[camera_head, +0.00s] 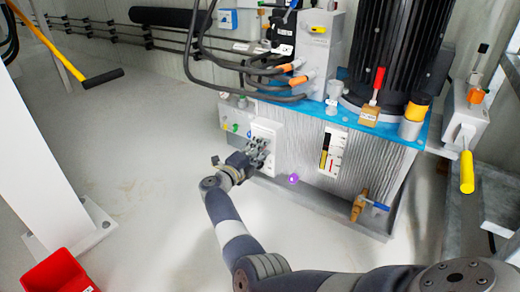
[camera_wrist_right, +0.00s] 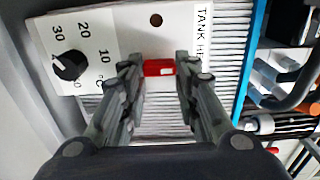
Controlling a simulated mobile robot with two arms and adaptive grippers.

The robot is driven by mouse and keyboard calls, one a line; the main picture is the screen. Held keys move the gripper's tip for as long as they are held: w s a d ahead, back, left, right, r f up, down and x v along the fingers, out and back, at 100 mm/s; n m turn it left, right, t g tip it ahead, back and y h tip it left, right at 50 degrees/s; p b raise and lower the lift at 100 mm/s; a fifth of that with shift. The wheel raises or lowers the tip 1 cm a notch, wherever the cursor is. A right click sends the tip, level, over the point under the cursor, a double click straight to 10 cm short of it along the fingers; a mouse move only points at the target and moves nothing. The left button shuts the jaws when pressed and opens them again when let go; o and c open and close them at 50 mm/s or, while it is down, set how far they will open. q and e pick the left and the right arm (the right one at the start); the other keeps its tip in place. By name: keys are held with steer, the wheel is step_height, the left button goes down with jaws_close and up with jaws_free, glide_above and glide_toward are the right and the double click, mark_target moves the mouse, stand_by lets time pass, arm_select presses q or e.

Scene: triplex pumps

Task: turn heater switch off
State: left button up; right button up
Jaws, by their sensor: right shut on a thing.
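The heater control panel (camera_head: 266,129) is a white plate on the front of the grey ribbed tank. The fingers are shut on the red switch, one on each side. In the head view my right gripper (camera_head: 260,150) is at the panel and hides the switch. My left gripper is not in view.
A black dial knob (camera_wrist_right: 70,66) marked 10, 20, 30 is left of the switch in the wrist view. Hoses (camera_head: 235,90) hang above the panel. A brass valve (camera_head: 359,204) sticks out lower right. A red box (camera_head: 58,275) stands on open floor at lower left.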

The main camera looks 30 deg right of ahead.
stand_by(0.4)
steer(key=o, duration=1.1)
steer(key=shift+c, duration=0.2)
